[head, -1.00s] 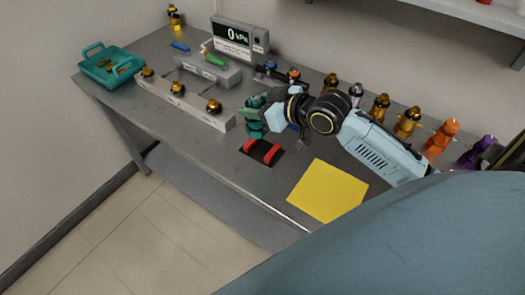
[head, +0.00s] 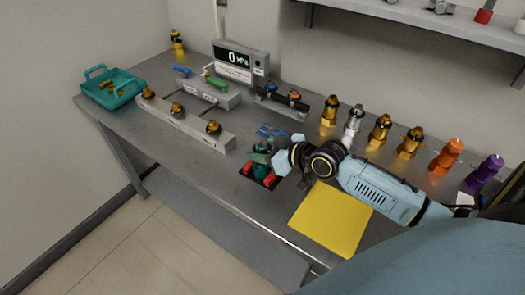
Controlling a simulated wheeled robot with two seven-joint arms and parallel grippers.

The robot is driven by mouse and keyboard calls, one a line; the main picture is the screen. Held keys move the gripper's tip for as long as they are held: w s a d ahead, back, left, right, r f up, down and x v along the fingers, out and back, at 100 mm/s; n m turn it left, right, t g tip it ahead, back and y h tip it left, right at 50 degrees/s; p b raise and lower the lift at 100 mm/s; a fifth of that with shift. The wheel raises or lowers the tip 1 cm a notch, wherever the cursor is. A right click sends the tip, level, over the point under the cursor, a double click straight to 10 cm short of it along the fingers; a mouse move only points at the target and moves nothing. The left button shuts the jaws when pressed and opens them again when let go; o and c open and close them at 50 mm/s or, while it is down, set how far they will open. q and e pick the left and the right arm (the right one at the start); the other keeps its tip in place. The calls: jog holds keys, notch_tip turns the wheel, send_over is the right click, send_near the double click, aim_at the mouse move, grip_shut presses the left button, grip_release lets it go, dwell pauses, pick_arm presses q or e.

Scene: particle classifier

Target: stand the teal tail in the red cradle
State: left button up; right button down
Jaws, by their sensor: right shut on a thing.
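The red cradle (head: 247,168) has two red blocks on a dark pad at the table's front, left of the yellow mat. The teal tail (head: 262,171) is roughly upright, with its lower part between the two red blocks. Whether it rests on the pad cannot be told. My right gripper (head: 267,153) comes in from the right and is shut on the teal tail's upper part. The fingers and wrist hide some of the tail. My left gripper is not in view.
A yellow mat (head: 331,219) lies right of the cradle. A grey block with gold fittings (head: 185,120) stands left of it. Gold, silver, orange (head: 447,155) and purple (head: 483,173) bottle-shaped parts line the back. A teal tray (head: 112,92) is far left; a gauge (head: 238,60) stands behind.

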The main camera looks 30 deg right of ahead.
jog(key=shift+r, duration=0.2)
jog(key=shift+f, duration=0.2)
jog(key=c, duration=0.7)
grip_release()
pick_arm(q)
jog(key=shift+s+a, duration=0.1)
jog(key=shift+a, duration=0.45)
pick_arm(e)
jog(key=shift+r, duration=0.1)
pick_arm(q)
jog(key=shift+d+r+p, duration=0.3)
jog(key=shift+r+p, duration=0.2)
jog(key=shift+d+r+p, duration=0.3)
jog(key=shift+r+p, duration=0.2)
pick_arm(e)
jog(key=v, duration=1.2)
